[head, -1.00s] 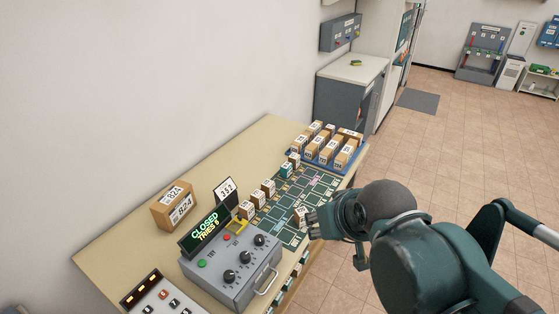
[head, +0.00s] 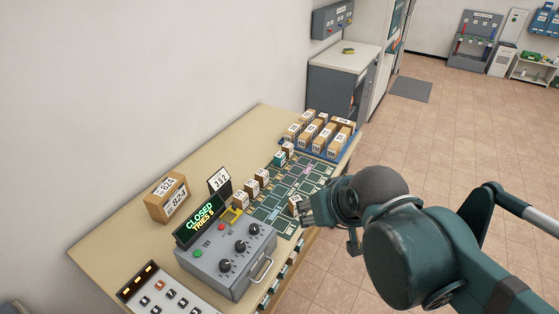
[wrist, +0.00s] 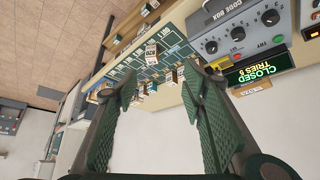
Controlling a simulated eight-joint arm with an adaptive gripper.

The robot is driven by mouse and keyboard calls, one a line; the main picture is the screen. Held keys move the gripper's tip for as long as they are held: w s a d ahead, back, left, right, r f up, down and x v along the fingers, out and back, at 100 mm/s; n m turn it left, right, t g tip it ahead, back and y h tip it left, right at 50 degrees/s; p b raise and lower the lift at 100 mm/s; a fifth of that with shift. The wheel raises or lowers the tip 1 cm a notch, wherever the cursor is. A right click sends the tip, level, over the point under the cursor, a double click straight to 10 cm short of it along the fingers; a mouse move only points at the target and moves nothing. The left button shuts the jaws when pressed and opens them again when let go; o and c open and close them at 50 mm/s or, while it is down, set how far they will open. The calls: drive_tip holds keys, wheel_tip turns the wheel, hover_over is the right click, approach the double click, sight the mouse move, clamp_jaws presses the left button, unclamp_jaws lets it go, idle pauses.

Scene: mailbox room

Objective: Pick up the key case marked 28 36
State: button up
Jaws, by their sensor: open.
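Several small brown cases with white labels (head: 252,187) stand on a green marked board (head: 268,212) on the table. Their markings are too small to read, so I cannot tell which is 28 36. One brown case (head: 294,203) stands apart at the board's right edge, close beside my gripper (head: 308,210), which partly covers it. In the wrist view my gripper (wrist: 160,76) is open and empty. A lone light-labelled case (wrist: 150,52) shows beyond the fingertips there, with other small cases lower near the fingers.
A grey code box (head: 228,255) with knobs and a "CLOSED" display (head: 200,217) stands on the table's near part. A blue tray (head: 322,152) of larger brown boxes is at the far end. A box marked 824 (head: 166,198) stands at left.

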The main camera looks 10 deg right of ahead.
drive_tip(key=shift+w, duration=0.1)
drive_tip(key=w+r+m+g, duration=0.15)
drive_tip(key=w+r, duration=0.25)
drive_tip(key=w, duration=0.7)
drive_tip(key=m+g+h+p, duration=0.3)
drive_tip(key=m, duration=0.5)
hover_over(280, 154)
drive_tip(key=s+a, duration=0.2)
wheel_tip(280, 154, down, 23)
drive_tip(key=shift+r+n+t, duration=0.2)
drive_tip(key=shift+n+t, duration=0.05)
drive_tip(key=shift+f, duration=0.1)
drive_tip(key=shift+x, duration=1.2)
